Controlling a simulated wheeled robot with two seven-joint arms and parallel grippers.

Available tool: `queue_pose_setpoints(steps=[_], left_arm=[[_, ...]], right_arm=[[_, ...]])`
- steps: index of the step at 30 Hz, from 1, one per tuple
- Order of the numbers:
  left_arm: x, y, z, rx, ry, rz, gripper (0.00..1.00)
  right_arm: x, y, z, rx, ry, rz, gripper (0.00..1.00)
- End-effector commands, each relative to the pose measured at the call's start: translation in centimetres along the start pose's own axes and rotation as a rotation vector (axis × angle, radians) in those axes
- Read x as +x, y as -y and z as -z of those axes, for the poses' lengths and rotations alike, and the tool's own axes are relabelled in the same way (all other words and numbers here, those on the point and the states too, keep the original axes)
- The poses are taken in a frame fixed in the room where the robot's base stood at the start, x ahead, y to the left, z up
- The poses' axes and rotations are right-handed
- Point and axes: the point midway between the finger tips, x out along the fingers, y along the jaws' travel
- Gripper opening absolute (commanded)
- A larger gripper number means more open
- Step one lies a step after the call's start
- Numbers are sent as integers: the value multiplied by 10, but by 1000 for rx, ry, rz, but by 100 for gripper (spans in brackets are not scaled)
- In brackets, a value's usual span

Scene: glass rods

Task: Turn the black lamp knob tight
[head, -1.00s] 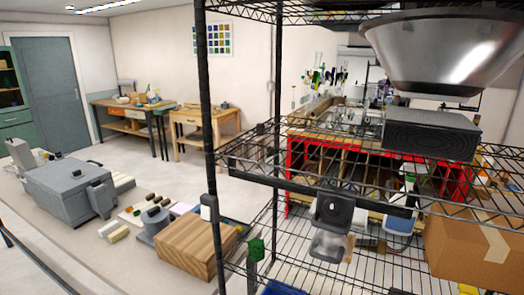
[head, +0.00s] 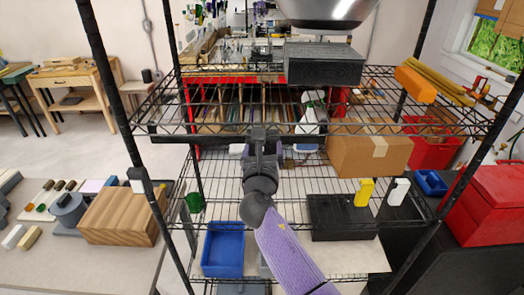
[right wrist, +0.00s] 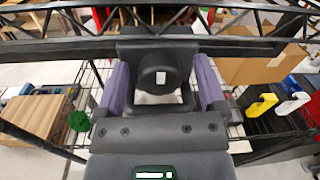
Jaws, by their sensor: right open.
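My right gripper (head: 264,138) reaches up from the bottom of the head view to the dark shelf rail. In the right wrist view it is open, with its purple-lined fingers (right wrist: 162,85) on either side of a round black piece with a white mark (right wrist: 160,77). This piece looks like the lamp knob. A gap shows between each finger and the knob. The knob sits against a wider black part (right wrist: 158,46) below the rail. In the head view my gripper covers most of the knob and its mount. My left gripper is not in view.
A black box (head: 322,64) sits higher, below a silver bowl-like shape (head: 325,10). A cardboard box (head: 365,160) is to the right. A blue bin (head: 223,250) and green clip (head: 194,203) are lower left.

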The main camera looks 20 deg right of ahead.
Motion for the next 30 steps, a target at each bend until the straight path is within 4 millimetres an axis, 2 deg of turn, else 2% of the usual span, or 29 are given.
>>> queue_pose_setpoints(steps=[6,7,19,30], left_arm=[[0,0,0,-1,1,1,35],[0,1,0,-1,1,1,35],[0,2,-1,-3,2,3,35],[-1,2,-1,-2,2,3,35]], right_arm=[[1,0,0,0,-1,0,90],[1,0,0,0,-1,0,86],[0,0,0,0,0,0,1],[0,0,0,63,-4,-1,0]])
